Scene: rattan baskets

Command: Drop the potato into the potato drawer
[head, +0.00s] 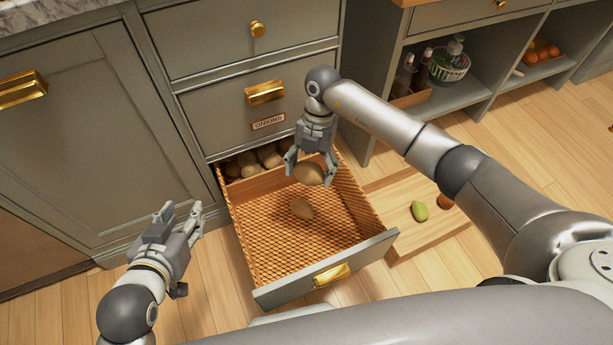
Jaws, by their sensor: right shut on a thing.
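A brown potato (309,174) is between the fingers of my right gripper (311,172), which is shut on it above the open drawer. The drawer (350,212) is pulled out and has a woven rattan bottom, a grey front and a brass handle. Several more brown potatoes (268,156) sit at the back of the drawer, partly in shadow. My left gripper (180,219) is open and empty, left of the drawer.
A closed drawer labelled ONIONS (215,95) is above the open one. A wooden board (420,235) on the floor at right holds a green item (419,211) and a reddish item (446,201). Shelves at the back right hold bottles (404,75), a bowl (448,65) and oranges (541,50).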

